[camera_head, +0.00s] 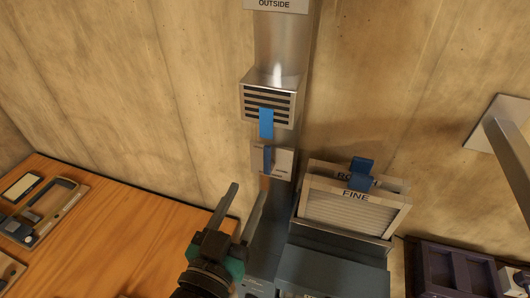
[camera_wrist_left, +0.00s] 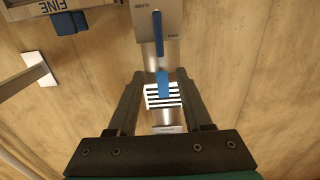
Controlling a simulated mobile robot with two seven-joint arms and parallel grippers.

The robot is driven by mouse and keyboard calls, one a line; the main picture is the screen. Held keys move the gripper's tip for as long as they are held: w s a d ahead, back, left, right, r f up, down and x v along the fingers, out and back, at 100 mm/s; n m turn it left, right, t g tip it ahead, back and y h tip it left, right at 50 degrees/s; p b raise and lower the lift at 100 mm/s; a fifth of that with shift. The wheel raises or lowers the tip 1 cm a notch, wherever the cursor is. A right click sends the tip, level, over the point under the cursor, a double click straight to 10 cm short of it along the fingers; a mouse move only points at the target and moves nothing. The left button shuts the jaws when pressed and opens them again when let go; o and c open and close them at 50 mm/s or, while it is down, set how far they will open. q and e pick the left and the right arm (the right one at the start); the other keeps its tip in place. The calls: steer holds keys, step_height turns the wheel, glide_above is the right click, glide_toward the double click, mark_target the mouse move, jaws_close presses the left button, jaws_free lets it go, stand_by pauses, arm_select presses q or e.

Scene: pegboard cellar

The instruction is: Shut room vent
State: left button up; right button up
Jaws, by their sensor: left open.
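A metal duct (camera_head: 281,45) runs down the wall and carries a louvred vent grille (camera_head: 256,101) with dark slots between its slats. A blue tab (camera_head: 266,123) hangs over the grille's lower front. Below it is a metal plate with a blue lever (camera_head: 268,158), which stands upright. My left gripper (camera_head: 248,190) is open and empty, below the plate and apart from it. In the left wrist view, the grille (camera_wrist_left: 154,102), tab (camera_wrist_left: 163,84) and lever (camera_wrist_left: 157,30) appear upside down, with the grille between the open fingers. My right gripper is not in view.
Framed filters, one marked FINE (camera_head: 350,215), stand right of the duct with blue handles (camera_head: 362,172). An OUTSIDE sign (camera_head: 275,4) is above. A wooden bench (camera_head: 110,240) lies at left. A wall plate with a bar (camera_head: 500,130) and a dark crate (camera_head: 452,268) are at right.

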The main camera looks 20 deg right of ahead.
mark_target(267, 152)
arm_select(q)
steer(key=b+x, duration=0.3)
steer(key=x, duration=0.8)
steer(key=shift+d+b, duration=0.15)
steer(key=shift+b, duration=0.15)
jaws_close()
stand_by(1.0)
